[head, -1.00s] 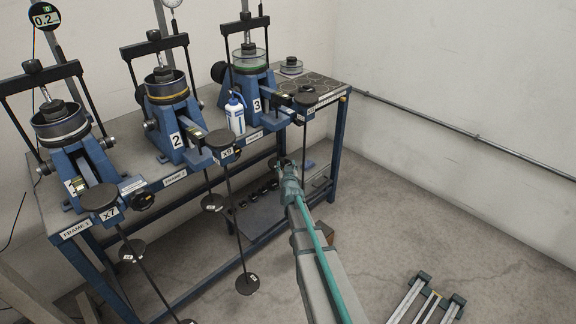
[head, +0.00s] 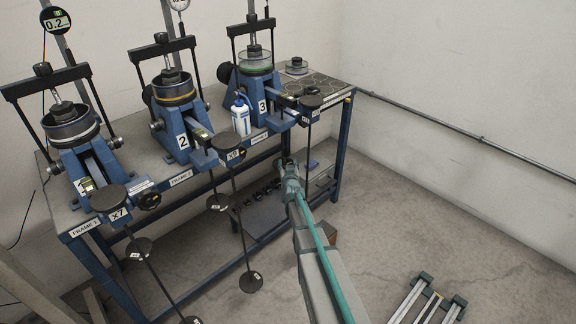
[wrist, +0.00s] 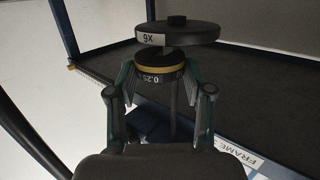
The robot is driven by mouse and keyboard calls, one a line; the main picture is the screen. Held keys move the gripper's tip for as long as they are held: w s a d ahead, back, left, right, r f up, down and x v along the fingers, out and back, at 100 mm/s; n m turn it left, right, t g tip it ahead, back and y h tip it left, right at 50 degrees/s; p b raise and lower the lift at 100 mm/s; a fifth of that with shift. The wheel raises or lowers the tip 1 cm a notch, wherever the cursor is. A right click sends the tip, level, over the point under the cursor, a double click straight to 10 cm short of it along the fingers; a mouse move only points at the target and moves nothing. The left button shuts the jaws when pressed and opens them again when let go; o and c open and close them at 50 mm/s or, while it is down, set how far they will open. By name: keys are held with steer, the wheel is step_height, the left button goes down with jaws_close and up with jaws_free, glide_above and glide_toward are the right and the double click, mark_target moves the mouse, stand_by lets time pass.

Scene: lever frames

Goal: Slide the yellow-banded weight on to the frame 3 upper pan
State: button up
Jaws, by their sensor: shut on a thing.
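My gripper (wrist: 158,84) is shut on the dark round weight with a yellow band (wrist: 160,68) in the wrist view, one finger on each side. A dark round pan (wrist: 192,36) with a cap and a label that looks like "6X" or "X9" appears just above the weight there; I cannot tell if they touch. A thin rod shows below the weight. In the head view my gripper (head: 290,168) is low before the bench edge, left of the frame 3 upper pan (head: 311,102). The held weight cannot be made out there.
Frame 2's pan (head: 227,142) with its hanging rod is left of my arm. A white and blue bottle (head: 241,118) stands between frames 2 and 3. Frame 1 (head: 85,160) is further left. A low rack (head: 428,300) lies on the floor at right; the floor around it is open.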

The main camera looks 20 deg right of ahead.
mark_target(283, 161)
steer(key=shift+w+a+p, duration=0.25)
steer(key=shift+w+p, duration=0.6)
steer(key=shift+w+a+p, duration=0.2)
steer(key=shift+w+p, duration=0.65)
stand_by(0.5)
steer(key=shift+f+b, duration=0.4)
steer(key=shift+f, duration=0.05)
stand_by(0.6)
steer(key=o, duration=1.2)
steer(key=shift+s, duration=0.15)
steer(key=shift+v, duration=3.4)
